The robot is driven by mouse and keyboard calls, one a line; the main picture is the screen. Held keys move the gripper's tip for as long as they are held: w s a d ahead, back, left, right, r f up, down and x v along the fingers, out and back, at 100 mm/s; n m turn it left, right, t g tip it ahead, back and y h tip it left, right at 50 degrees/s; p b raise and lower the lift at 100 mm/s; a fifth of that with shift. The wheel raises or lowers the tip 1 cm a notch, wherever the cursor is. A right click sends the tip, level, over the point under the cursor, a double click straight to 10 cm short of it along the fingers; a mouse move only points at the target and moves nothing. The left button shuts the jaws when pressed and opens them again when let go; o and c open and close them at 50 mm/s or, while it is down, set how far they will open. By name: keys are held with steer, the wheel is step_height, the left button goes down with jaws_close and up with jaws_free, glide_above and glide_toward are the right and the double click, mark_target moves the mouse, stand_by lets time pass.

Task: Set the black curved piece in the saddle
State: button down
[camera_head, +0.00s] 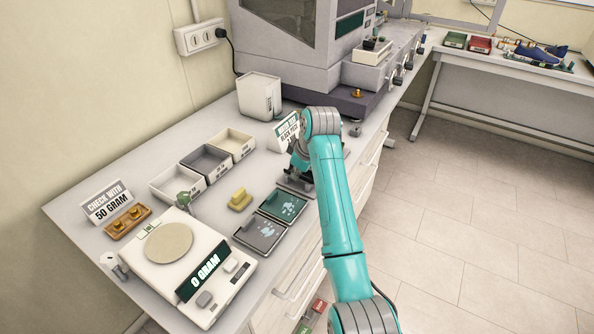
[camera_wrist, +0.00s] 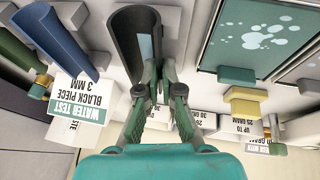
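The black curved piece (camera_wrist: 124,42), an open half-tube, stands out in front of my gripper (camera_wrist: 159,72) in the wrist view. The two fingertips are close together at the piece's right wall and appear to pinch it. In the head view my gripper (camera_head: 298,160) points down beside the white water-test sign (camera_head: 287,131), and the piece is hard to make out there. A low grey metal holder (camera_head: 294,186) sits on the counter just below the gripper. I cannot tell whether it is the saddle; my arm hides part of it.
Two flat trays (camera_head: 262,232), a yellow block (camera_head: 240,199), open bins (camera_head: 205,163) and a scale (camera_head: 170,270) stand left of my arm. A large machine (camera_head: 310,55) stands behind.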

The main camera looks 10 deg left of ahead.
steer(key=c, duration=1.2)
jaws_free()
steer(key=shift+c, duration=0.2)
steer(key=v, duration=1.2)
steer(key=shift+f, duration=0.1)
